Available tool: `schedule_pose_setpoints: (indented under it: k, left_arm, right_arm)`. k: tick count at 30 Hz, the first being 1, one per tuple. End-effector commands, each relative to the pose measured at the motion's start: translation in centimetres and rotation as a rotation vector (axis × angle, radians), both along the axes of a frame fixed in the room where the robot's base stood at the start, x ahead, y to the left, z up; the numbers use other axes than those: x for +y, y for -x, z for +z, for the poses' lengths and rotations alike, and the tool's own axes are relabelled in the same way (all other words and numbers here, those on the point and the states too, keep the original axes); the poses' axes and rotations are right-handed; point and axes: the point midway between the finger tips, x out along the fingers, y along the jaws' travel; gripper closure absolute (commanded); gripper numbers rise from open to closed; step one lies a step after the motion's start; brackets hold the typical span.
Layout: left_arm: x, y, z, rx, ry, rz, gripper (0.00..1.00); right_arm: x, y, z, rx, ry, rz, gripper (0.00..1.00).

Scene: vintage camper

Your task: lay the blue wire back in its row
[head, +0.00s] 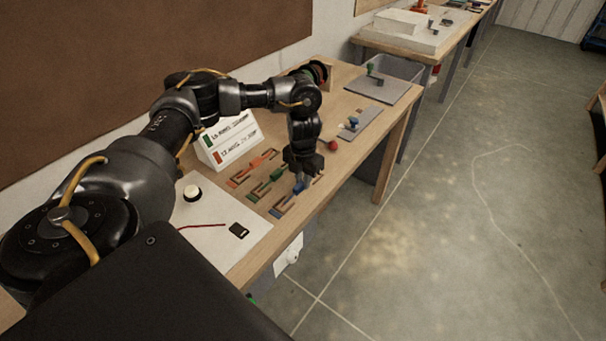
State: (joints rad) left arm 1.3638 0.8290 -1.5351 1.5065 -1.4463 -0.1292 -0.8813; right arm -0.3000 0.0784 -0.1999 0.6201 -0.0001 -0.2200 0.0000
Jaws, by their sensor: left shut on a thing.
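My left gripper (302,180) reaches down over the near edge of the workbench. It is shut on the blue wire (298,187), a small blue piece showing just below the fingers. The blue row (281,208), a small bracket-like holder with blue marking, lies directly below and left of the gripper. The fingers hide part of the wire, and I cannot tell whether it touches the row. A green row (266,187) and a red-orange row (252,167) lie behind the blue one. My right gripper is not in view.
A white sign (229,138) with green and red labels stands behind the rows. A white panel (208,228) with a round button (192,193) lies left.

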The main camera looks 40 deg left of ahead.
Motion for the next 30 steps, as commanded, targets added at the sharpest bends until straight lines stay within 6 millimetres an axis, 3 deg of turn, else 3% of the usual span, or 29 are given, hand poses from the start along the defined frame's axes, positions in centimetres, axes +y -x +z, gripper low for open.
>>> schedule_pose_setpoints:
  k: [3, 4, 9, 20, 30]
  left_arm:
    - [0.0, 0.0, 0.0, 0.000, 0.000, 0.000, 1.00]
    - [0.0, 0.0, 0.0, 0.000, 0.000, 0.000, 0.81]
    - [0.0, 0.0, 0.0, 0.000, 0.000, 0.000, 0.59]
    - [0.0, -0.1, 0.6, -0.001, 0.000, 0.000, 0.58]
    - [0.0, -0.1, 6.7, -0.005, -0.001, -0.001, 0.58]
  right_arm:
    - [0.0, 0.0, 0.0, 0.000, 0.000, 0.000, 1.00]
    - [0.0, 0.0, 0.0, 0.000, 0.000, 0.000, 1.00]
    - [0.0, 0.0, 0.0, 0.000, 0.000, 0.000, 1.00]
    - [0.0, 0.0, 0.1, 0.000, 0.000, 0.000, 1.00]
    - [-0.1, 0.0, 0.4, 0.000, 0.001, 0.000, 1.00]
